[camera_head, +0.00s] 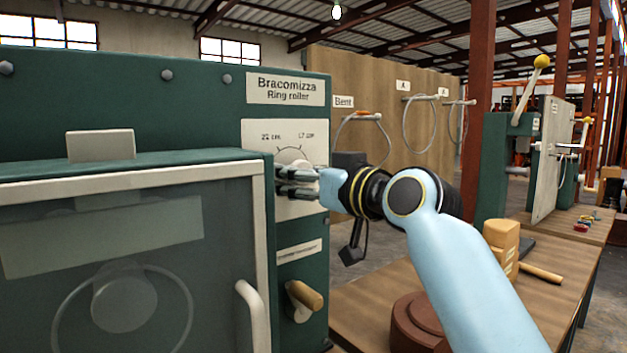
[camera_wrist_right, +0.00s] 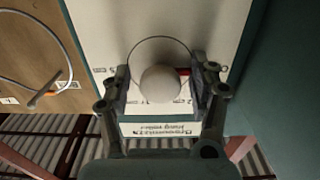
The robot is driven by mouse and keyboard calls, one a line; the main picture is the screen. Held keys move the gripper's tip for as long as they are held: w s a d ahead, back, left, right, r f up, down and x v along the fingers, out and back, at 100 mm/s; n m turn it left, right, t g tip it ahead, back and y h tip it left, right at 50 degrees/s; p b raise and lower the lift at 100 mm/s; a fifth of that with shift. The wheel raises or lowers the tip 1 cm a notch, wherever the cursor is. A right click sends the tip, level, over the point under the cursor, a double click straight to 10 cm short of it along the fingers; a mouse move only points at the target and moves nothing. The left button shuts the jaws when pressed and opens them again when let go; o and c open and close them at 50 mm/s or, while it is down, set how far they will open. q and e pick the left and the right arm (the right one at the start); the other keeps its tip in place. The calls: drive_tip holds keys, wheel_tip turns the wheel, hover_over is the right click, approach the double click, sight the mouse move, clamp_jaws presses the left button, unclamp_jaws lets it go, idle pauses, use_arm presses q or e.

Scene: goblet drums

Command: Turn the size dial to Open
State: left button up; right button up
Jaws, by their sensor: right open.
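The size dial shows in the right wrist view as a pale round knob (camera_wrist_right: 160,84) on a white plate (camera_wrist_right: 110,25), inside a thin dark circle. The plate (camera_head: 285,132) in the head view reads "22 cm" and "17 cm"; an Open mark cannot be made out. My right gripper (camera_head: 284,182) is in front of the plate and hides most of the dial. In the wrist view my right gripper (camera_wrist_right: 161,92) is open, one finger on each side of the knob; contact cannot be told. A bit of red shows beside the knob. My left gripper is not in view.
The green ring roller (camera_head: 200,105) has a glazed door (camera_head: 130,270) with a pale handle (camera_head: 252,315) at left. A wooden-grip lever (camera_head: 304,295) sits below the dial. A wooden mallet (camera_head: 505,245) stands on the bench (camera_head: 560,262) at right. Hoops hang on the wooden board (camera_head: 385,75).

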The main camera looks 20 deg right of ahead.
drive_tip(key=v, duration=1.1)
drive_tip(key=shift+s, duration=0.4)
drive_tip(key=shift+d, duration=0.1)
